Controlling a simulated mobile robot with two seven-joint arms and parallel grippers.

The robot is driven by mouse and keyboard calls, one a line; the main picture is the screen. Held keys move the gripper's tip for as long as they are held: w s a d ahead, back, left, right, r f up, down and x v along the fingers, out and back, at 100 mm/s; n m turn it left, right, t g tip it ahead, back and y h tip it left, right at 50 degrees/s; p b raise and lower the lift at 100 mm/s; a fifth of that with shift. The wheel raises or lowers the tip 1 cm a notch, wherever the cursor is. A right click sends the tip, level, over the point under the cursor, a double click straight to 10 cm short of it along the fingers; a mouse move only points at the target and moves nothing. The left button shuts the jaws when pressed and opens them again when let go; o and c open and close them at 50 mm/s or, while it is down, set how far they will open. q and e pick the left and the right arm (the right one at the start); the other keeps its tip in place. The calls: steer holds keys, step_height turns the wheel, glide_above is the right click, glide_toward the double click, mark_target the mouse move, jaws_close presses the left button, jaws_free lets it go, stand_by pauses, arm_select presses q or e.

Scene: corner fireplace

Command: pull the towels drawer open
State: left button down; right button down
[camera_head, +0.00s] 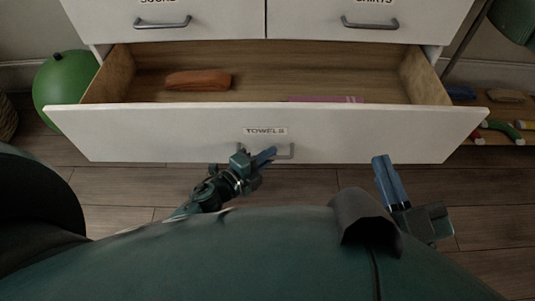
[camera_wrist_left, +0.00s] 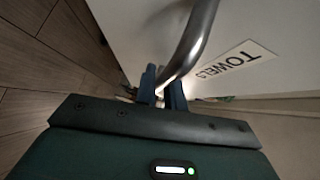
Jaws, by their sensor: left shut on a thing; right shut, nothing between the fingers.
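The towels drawer (camera_head: 350,132) stands pulled out from the white dresser, with its "TOWELS" label facing me. In the left wrist view the handle (camera_wrist_left: 190,45) runs between the blue fingers (camera_wrist_left: 163,90). My right gripper (camera_head: 383,170) is shut and empty, apart from the drawer front at the lower right.
Above are two shut drawers with metal handles, one on the left (camera_head: 162,22) and one on the right (camera_head: 370,23). A green ball (camera_head: 64,85) sits left of the drawer. A low shelf with several items (camera_head: 500,140) stands at right. Wooden floor lies below the drawer front.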

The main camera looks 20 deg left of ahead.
arm_select(q)
steer(key=c, duration=1.5)
jaws_free()
steer(key=p+v, duration=0.2)
steer(key=v, duration=1.1)
steer(key=shift+s, duration=0.15)
